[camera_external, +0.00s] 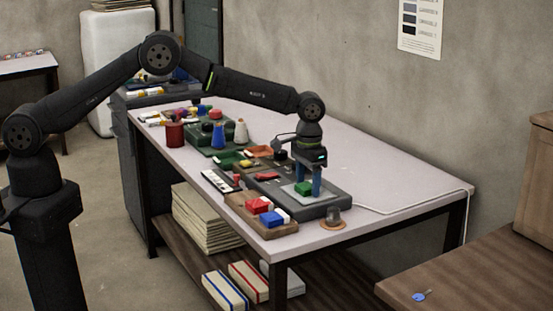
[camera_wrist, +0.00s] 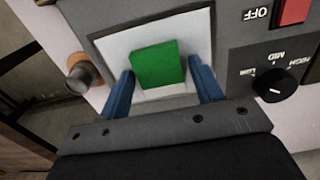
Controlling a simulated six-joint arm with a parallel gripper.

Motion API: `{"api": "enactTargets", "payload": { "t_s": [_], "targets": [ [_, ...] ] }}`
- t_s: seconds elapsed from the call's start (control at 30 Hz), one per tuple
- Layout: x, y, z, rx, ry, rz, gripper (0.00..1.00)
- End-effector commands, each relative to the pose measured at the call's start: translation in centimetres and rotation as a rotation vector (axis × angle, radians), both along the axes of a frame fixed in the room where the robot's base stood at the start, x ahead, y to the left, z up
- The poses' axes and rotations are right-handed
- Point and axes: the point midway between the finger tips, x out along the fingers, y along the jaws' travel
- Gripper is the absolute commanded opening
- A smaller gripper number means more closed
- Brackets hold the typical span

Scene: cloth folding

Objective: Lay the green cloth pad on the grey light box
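The green cloth pad (camera_wrist: 158,65) lies over the pale panel of the grey light box (camera_wrist: 228,45) in the wrist view, slightly rotated against the panel. In the external view the green pad (camera_external: 303,188) shows on the light box (camera_external: 335,205) near the table's front right. My gripper (camera_wrist: 160,75) points down over the panel, its blue fingers apart on either side of the pad. Narrow gaps show between the fingers and the pad. It also shows from outside (camera_external: 308,182). I cannot tell whether the pad's underside is fully flat on the panel.
A control face with a red switch (camera_wrist: 294,10) and black knob (camera_wrist: 273,86) is beside the panel. A small round metal piece (camera_external: 334,214) stands at the box's near corner. A wooden tray (camera_external: 250,212) with red and blue blocks lies left. The table's right side is clear.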

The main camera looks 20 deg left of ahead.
Motion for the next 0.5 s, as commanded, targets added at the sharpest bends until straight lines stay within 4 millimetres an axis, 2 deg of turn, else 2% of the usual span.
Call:
{"api": "enactTargets", "payload": {
  "t_s": [0.33,0.5],
  "targets": [
    [0.0,0.0,0.2,-0.001,-0.001,0.0,0.66],
    [0.0,0.0,2.2,-0.002,-0.001,0.0,0.66]
  ]
}}
